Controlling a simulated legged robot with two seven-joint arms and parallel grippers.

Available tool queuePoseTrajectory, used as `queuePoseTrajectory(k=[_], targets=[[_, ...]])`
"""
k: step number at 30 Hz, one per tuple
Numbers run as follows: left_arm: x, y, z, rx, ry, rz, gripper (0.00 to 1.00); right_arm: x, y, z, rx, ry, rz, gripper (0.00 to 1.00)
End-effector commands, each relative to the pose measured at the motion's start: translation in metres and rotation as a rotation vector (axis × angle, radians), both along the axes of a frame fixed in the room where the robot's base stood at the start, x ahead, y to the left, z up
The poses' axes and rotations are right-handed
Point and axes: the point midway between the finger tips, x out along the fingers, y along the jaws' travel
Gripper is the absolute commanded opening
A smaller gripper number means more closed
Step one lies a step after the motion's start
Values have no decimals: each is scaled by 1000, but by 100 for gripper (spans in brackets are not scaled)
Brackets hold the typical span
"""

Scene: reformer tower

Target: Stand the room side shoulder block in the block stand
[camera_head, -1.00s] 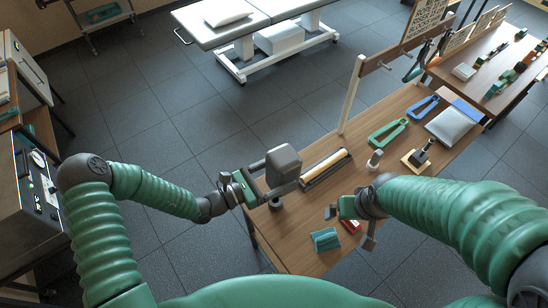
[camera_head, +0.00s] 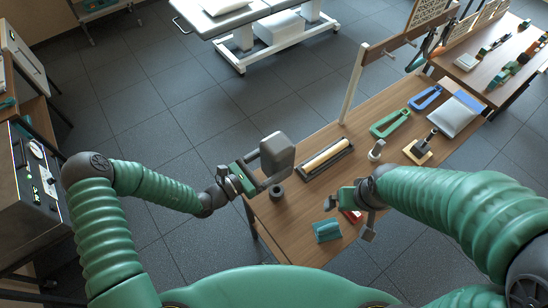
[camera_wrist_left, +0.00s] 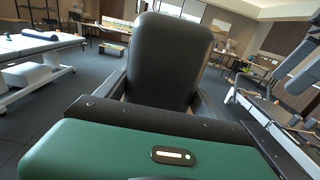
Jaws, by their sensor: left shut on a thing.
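The shoulder block (camera_head: 277,153) is a dark grey padded block, upright above the near left edge of the wooden table. It also fills the middle of the left wrist view (camera_wrist_left: 168,60). My left gripper (camera_head: 262,180) is shut on it, at its lower part. A small dark round piece (camera_head: 276,191), probably the block stand, is on the table just below the block; the block appears raised and apart from it. The block's lower end is hidden. My right gripper (camera_head: 350,216) looks open and empty above the near part of the table.
A black tray with a cream roll (camera_head: 325,158) lies right of the block. A teal holder (camera_head: 327,230) and a red piece (camera_head: 353,215) are near my right gripper.

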Motion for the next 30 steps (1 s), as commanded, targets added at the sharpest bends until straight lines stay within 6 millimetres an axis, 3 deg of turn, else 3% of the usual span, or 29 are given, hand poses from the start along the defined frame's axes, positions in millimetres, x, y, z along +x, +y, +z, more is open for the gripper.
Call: queuePoseTrajectory(k=[18,30], targets=[[0,0,-68,-3,-3,0,4,0,0,-48,0,0,0,100],[0,0,-79,-2,-4,0,4,0,0,-55,0,0,0,100]])
